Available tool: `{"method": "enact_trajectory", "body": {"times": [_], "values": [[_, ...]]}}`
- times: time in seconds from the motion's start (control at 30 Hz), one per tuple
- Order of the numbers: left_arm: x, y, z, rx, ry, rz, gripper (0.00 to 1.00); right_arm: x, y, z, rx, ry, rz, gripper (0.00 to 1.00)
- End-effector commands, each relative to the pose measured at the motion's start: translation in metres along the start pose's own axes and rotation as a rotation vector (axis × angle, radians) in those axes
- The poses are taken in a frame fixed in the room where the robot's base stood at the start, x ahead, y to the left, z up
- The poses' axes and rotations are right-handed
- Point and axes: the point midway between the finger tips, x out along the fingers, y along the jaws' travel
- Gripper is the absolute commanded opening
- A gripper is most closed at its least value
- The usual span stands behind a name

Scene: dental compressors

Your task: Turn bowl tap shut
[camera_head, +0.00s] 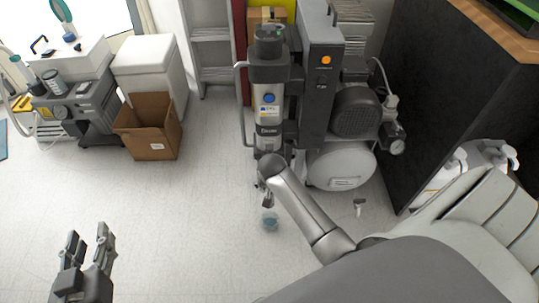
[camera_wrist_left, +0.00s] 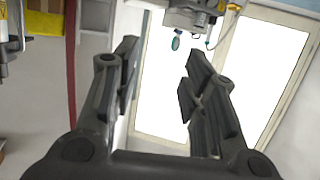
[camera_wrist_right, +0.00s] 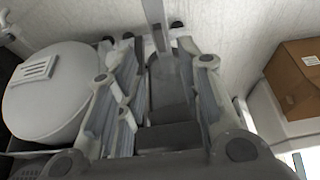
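The bowl tap cannot be made out there; my wrist covers much of that spot. In the right wrist view my right gripper (camera_wrist_right: 160,50) has its fingers apart, with grey parts of the unit behind and between them; contact cannot be told. My left gripper (camera_head: 88,240) is open and empty over the floor at lower left.
A white tank (camera_head: 340,168) lies low on the unit's right. A small bluish item or puddle (camera_head: 270,220) is on the floor below my right gripper. A small tap-like fitting (camera_head: 359,206) shows below the tank. A cardboard box (camera_head: 150,128) stands left; floor between is clear.

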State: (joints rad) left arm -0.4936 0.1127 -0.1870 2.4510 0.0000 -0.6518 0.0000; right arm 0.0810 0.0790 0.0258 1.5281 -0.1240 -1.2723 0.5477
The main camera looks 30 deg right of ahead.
Motion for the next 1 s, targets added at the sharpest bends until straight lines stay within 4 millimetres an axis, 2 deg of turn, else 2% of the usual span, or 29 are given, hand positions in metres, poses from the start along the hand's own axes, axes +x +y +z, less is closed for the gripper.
{"method": "enact_trajectory", "body": {"times": [0.23,0.47,0.77,1.0], "values": [[0.002,0.006,-0.039,-0.003,0.216,0.014,0.40,0.020,0.000,0.000,-0.001,0.000,0.000,0.34],[-0.006,0.011,-0.075,-0.007,0.417,0.025,0.40,0.036,0.000,0.001,-0.001,0.000,0.000,0.34],[-0.028,0.016,-0.116,-0.015,0.677,0.039,0.40,0.056,0.000,0.001,-0.001,0.000,0.000,0.34],[-0.054,0.020,-0.143,-0.024,0.884,0.050,0.40,0.071,0.000,0.001,-0.001,0.000,0.000,0.34]]}}
